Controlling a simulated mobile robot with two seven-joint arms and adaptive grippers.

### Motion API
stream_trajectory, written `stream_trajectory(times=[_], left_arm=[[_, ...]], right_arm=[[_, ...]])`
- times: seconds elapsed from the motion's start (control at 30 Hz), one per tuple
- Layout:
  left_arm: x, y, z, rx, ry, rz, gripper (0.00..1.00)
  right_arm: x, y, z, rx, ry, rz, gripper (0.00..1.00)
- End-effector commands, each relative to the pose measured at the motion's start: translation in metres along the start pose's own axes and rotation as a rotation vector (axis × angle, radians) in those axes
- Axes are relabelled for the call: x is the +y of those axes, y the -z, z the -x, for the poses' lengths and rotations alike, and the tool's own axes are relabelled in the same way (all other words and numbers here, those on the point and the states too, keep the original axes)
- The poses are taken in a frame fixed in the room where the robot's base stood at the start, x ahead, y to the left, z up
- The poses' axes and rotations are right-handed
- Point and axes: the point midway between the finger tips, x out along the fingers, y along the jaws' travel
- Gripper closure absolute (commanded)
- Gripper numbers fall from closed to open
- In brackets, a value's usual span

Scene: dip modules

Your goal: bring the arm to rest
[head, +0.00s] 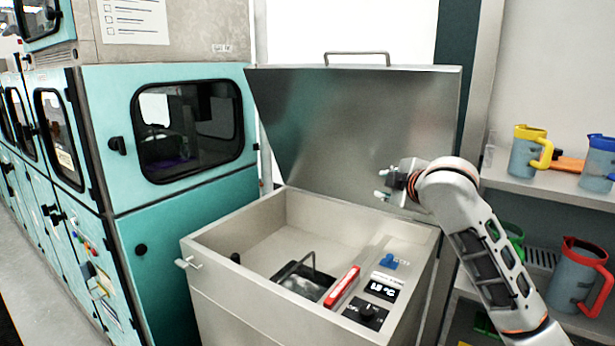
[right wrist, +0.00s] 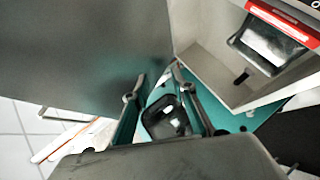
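My right arm (head: 480,245) comes in from the right and bends over the right side of the steel bath. My right gripper (head: 382,184) points left, in front of the raised lid (head: 350,120) and above the bath's right rim. In the right wrist view my right gripper (right wrist: 156,84) has its two fingers apart with nothing between them. The lid stands tilted open. Whether the gripper touches it I cannot tell. My left gripper is in neither view.
The open bath (head: 225,235) has a control panel (head: 372,300) with a display and knob. A teal cabinet (head: 180,235) stands to its left. At the right, shelves (head: 545,183) hold a yellow-handled jug (head: 524,158), a blue-rimmed jug (head: 597,168) and a red-handled jug (head: 574,280), close to my arm.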

Motion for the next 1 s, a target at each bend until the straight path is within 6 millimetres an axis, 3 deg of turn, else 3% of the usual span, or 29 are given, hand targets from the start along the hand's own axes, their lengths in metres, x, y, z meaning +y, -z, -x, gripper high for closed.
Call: stream_trajectory(times=[0.03,0.1,0.27,0.47,0.67,0.8,1.0], left_arm=[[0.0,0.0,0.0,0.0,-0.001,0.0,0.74],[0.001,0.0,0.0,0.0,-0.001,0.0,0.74],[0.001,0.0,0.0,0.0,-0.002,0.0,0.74],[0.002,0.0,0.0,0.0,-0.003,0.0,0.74],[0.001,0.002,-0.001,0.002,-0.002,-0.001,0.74],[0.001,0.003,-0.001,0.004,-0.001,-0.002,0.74],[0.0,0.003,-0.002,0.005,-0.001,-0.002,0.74]], right_arm=[[-0.033,-0.012,-0.002,-0.015,0.024,-0.026,0.74],[-0.069,-0.028,-0.002,-0.039,0.045,-0.06,0.74],[-0.149,-0.067,0.01,-0.106,0.087,-0.139,0.74],[-0.241,-0.117,0.043,-0.211,0.132,-0.232,0.74],[-0.321,-0.168,0.096,-0.338,0.168,-0.315,0.74],[-0.368,-0.203,0.144,-0.44,0.187,-0.363,0.74],[-0.412,-0.242,0.211,-0.571,0.2,-0.405,0.74]])
